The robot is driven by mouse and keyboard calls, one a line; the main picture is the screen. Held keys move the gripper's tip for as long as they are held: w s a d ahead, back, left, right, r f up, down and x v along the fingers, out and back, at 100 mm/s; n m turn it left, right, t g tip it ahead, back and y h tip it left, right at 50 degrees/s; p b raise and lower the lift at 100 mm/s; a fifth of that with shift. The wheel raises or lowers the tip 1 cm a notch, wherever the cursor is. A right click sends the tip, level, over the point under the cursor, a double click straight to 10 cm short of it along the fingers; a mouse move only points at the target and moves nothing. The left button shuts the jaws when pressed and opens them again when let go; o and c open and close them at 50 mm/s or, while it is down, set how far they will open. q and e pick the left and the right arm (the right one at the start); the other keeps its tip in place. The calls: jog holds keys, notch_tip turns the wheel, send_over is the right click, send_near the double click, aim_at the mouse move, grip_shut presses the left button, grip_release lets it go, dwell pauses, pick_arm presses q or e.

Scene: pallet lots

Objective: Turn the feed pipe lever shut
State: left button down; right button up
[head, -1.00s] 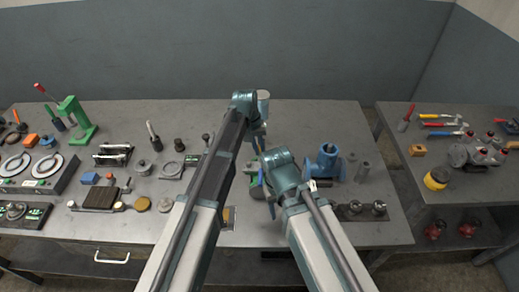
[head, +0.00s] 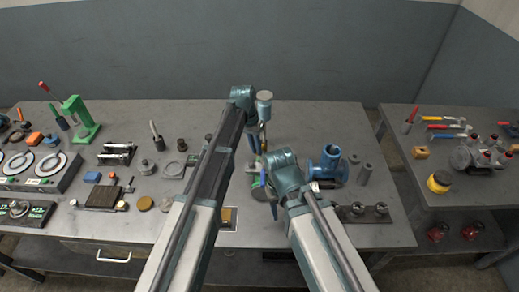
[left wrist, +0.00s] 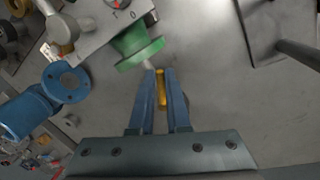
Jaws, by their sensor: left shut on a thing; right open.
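The yellow lever (left wrist: 162,88) lies between the blue fingers of my left gripper (left wrist: 161,76) in the left wrist view. The gripper is shut on it. A green round flange (left wrist: 140,53) sits just beyond the fingertips, beside a grey plate with marks (left wrist: 112,16).
A blue flanged pipe fitting (head: 328,165) stands right of my right arm; a blue fitting also shows in the left wrist view (left wrist: 38,106). Grey cylinders (head: 365,173) stand beside it. Tools and dials crowd the bench's left. The back of the bench is mostly clear.

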pick_arm(q)
jog(key=shift+w+a+m+g+y, duration=0.25)
jog(key=shift+w+a+m, duration=0.35)
jog(key=shift+m, duration=1.3)
jog(key=shift+w+a+m+g+y, duration=0.25)
jog(key=shift+w+m, duration=0.65)
jog(key=shift+m, duration=1)
jog(key=shift+w+a+m+g+y, duration=0.1)
jog(key=shift+w+a+m+y, duration=0.4)
jog(key=shift+m, duration=1.4)
jog(key=shift+w, duration=0.25)
jog(key=c, duration=0.9)
grip_release()
